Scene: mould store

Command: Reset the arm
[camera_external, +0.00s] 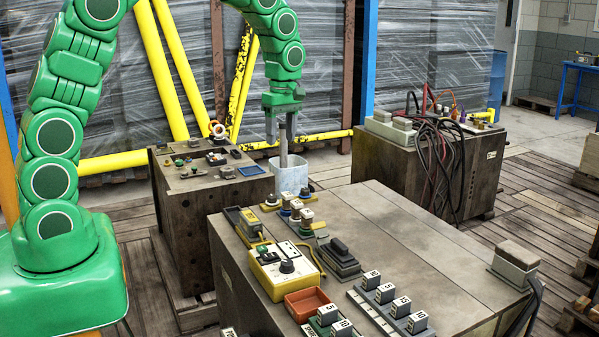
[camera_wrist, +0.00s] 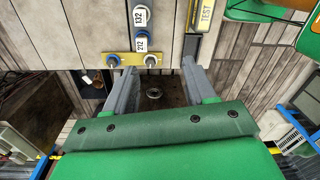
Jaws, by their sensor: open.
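My green arm arches over from the left in the external view.
A large bench (camera_external: 400,240) in front carries numbered blocks, a yellow control box (camera_external: 283,272) and an orange tray (camera_external: 308,303). A smaller block (camera_external: 180,215) with knobs stands left. A cabinet (camera_external: 470,170) with cables stands right. Yellow beams (camera_external: 152,70) rise behind my arm.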

